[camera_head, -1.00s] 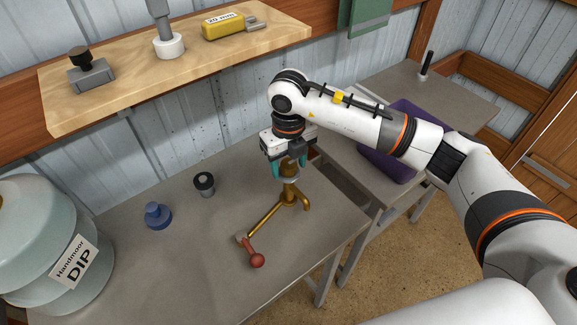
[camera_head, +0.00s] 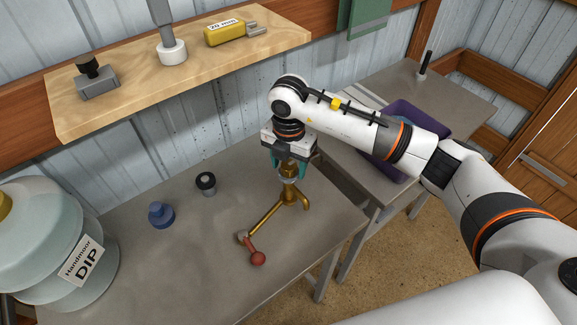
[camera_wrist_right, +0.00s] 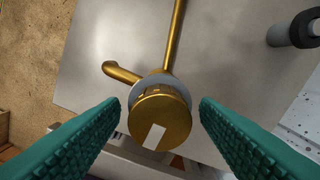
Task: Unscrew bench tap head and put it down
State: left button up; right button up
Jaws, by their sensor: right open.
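The bench tap (camera_head: 291,197) is brass and stands upright near the right edge of the grey bench. Its long lever with a red knob (camera_head: 257,258) lies towards the front. The tap's round brass head (camera_wrist_right: 160,117), with a white mark on top, sits above a grey ring in the right wrist view. My right gripper (camera_head: 290,170) is directly above the tap, pointing down. Its teal fingers are open on both sides of the head, with visible gaps, and hold nothing. My left gripper is not in view.
A blue knob-like part (camera_head: 160,215) and a black-topped grey part (camera_head: 206,184) stand on the bench left of the tap. A large jar labelled DIP (camera_head: 75,260) is at the left. A wooden shelf (camera_head: 200,75) runs behind. A purple tray (camera_head: 440,125) is on the right table.

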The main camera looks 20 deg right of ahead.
jog(key=m+p, duration=0.1)
jog(key=m, duration=0.3)
jog(key=m+p, duration=0.1)
jog(key=m, duration=0.2)
jog(key=shift+r+p, duration=0.25)
jog(key=shift+p, duration=0.1)
jog(key=shift+f+m, duration=0.2)
jog(key=shift+m, duration=0.8)
jog(key=shift+c, duration=0.4)
grip_shut()
jog(key=shift+f, duration=0.1)
